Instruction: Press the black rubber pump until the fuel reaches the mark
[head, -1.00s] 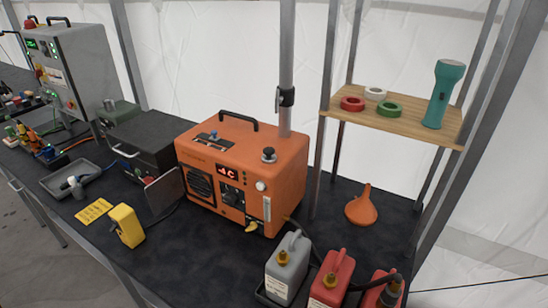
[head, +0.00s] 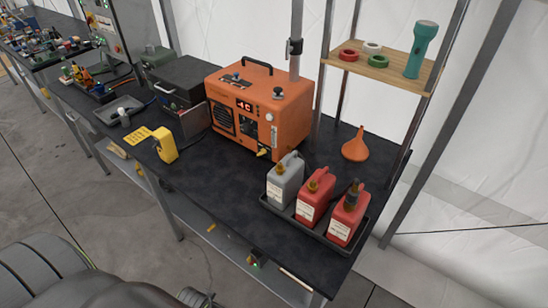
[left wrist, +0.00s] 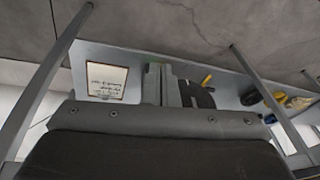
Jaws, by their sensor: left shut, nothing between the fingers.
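The black rubber pump (head: 279,92) looks to be the round black knob on top of the orange heater (head: 290,112), right of its handle. A pale upright sight strip (head: 273,136) is on the heater's front at the right; its fuel level is too small to read. My left gripper shows in the left wrist view (left wrist: 164,70), its fingers together and empty, over a lower shelf and well away from the pump. I cannot make out the left gripper clearly in the head view. My right gripper is not in view.
A grey can (head: 284,182) and two red cans (head: 313,200) stand in a black tray (head: 340,246) in front of the heater. An orange funnel (head: 355,146) is to the right. A yellow device (head: 165,145) stands left. A wooden shelf (head: 385,65) is at upper right.

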